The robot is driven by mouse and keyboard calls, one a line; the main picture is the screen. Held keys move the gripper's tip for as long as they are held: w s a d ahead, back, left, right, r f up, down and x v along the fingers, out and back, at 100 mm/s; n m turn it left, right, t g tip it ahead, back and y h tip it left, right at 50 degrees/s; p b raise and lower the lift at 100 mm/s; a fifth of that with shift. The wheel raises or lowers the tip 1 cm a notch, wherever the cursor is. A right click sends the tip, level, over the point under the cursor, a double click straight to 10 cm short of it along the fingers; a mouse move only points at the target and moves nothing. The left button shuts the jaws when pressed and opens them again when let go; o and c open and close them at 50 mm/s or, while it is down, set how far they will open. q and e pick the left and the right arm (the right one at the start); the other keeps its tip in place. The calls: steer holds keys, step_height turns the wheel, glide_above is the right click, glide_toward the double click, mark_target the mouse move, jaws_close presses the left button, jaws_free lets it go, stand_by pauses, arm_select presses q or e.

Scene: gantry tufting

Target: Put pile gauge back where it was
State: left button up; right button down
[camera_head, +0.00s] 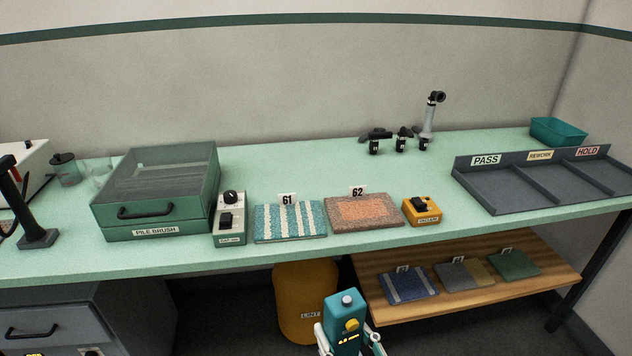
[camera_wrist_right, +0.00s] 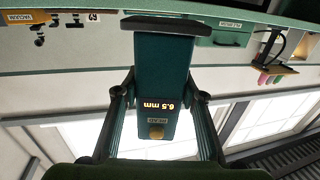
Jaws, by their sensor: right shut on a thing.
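The pile gauge (camera_head: 343,325) is a teal block with a yellow knob and a lit display, low at the bottom centre of the head view, in front of the bench. My right gripper (camera_head: 347,338) is shut on it. In the right wrist view the pile gauge (camera_wrist_right: 165,75) stands between the two fingers of the right gripper (camera_wrist_right: 161,97), with its display reading in mm upside down and a dark flat plate at its upper end. The gauge is clear of the bench top. My left gripper is not in view.
The green bench (camera_head: 300,165) holds a pile brush box (camera_head: 155,232), a switch box (camera_head: 230,222), samples 61 (camera_head: 290,222) and 62 (camera_head: 363,213), a yellow vacuum box (camera_head: 422,211) and a sorting tray (camera_head: 500,196). A lint bin (camera_head: 300,290) and wooden shelf (camera_head: 445,307) are below. Bench behind the samples is clear.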

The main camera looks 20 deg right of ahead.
steer(key=w+d+r+h, duration=0.1)
steer(key=w+d+r, duration=0.1)
steer(key=w+d, duration=0.35)
steer(key=w+d+r, duration=0.3)
steer(key=w+d, duration=0.1)
steer(key=w, duration=0.3)
steer(key=w+d+r+m+h, duration=0.3)
steer(key=w+d+r, duration=0.3)
steer(key=d+r, duration=0.4)
steer(key=shift+d+g+h, duration=0.3)
steer(key=shift+d, duration=0.3)
